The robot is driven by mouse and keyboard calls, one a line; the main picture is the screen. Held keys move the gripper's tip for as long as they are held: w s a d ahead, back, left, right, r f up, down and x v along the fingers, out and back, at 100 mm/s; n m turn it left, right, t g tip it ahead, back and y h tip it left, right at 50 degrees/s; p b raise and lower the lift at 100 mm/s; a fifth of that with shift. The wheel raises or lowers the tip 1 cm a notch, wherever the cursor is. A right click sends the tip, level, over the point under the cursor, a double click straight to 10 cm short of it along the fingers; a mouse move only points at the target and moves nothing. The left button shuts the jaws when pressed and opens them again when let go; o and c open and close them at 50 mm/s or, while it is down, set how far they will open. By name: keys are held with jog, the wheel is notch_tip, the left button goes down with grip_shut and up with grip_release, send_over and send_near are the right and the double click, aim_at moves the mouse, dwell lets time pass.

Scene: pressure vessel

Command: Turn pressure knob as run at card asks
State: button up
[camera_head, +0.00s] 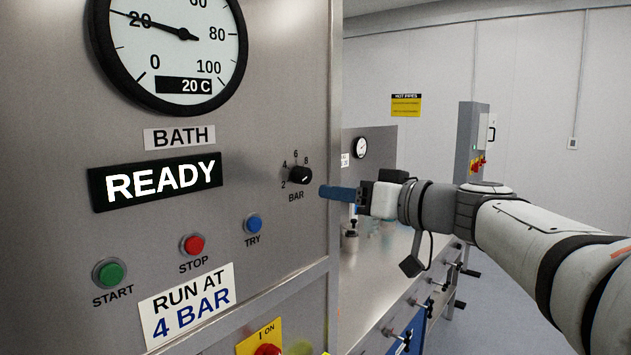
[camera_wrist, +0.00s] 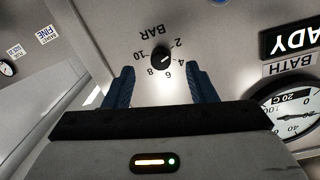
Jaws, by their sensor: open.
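The black pressure knob (camera_head: 301,174) sits on the grey panel, with a BAR scale around it. In the wrist view the knob (camera_wrist: 160,58) has marks from 2 to 10 around it. Its white line seems to point to the 2-to-4 side; the exact setting is too small to tell. The run at card (camera_head: 187,303) reads "RUN AT 4 BAR". My gripper (camera_head: 323,192) is beside the knob, to its right, apart from it. In the wrist view my gripper (camera_wrist: 162,82) is open and empty, its blue fingers on either side below the knob.
The BATH gauge (camera_head: 170,40) reads 20 C above a lit READY sign (camera_head: 156,182). Green START (camera_head: 109,272), red STOP (camera_head: 192,244) and blue TRY (camera_head: 253,223) buttons sit left of the knob. A bench (camera_head: 385,270) with valve handles stands behind my arm.

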aim_at(307, 177)
jog(key=shift+t, duration=0.3)
jog(key=p+x, duration=0.1)
jog(key=x, duration=0.1)
jog(key=r+x, duration=0.1)
jog(key=x, duration=0.2)
jog(key=p+x, duration=0.1)
jog(key=x, duration=0.2)
jog(key=shift+w+d+r+p, duration=0.1)
jog(key=shift+d+r+p, duration=0.05)
jog(key=shift+r+p, duration=0.15)
jog(key=shift+d, duration=0.1)
jog(key=c, duration=1)
jog(key=shift+o, duration=0.2)
